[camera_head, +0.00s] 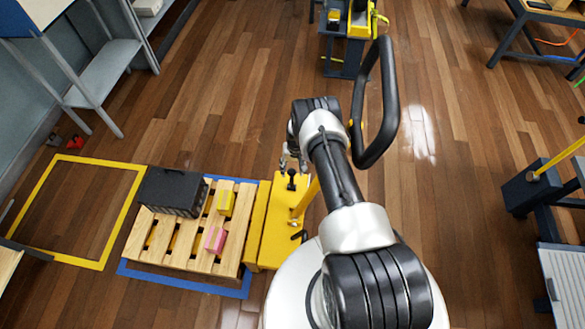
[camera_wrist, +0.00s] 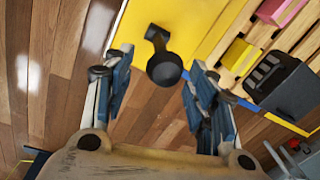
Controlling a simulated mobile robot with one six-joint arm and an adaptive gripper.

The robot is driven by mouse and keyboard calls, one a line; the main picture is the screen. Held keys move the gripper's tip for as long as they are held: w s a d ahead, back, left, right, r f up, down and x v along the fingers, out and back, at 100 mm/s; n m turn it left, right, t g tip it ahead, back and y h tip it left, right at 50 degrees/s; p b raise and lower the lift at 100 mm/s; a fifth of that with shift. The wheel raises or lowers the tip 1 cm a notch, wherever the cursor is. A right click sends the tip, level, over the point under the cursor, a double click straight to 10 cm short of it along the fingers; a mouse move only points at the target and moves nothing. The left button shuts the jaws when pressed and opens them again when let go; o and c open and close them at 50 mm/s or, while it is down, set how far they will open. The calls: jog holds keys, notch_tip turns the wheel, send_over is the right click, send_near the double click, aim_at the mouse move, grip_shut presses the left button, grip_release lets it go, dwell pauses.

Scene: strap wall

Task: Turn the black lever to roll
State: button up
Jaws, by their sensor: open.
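The black lever (camera_head: 291,180) stands on a yellow panel (camera_head: 289,208) left of my arm in the head view. In the wrist view the lever (camera_wrist: 164,67) shows a round black knob and a short stem reaching to a black base on the yellow surface. My gripper (camera_head: 292,162) is just beyond the lever in the head view, partly hidden by my arm. In the wrist view my gripper (camera_wrist: 158,85) has its fingers spread, one on each side of the knob. The knob appears between the fingers, with gaps on both sides. I cannot tell how deep it sits between them.
A yellow post (camera_head: 306,199) and a small black handle (camera_head: 299,236) are close to the lever. A wooden pallet (camera_head: 187,262) with a black crate (camera_head: 172,193), a yellow block (camera_head: 225,202) and a pink block (camera_head: 215,240) lies left.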

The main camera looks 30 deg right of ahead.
jog(key=shift+r, duration=0.1)
notch_tip(320, 180, up, 12)
jog(key=shift+s+d, duration=0.2)
jog(key=shift+d, duration=0.2)
dwell(0.5)
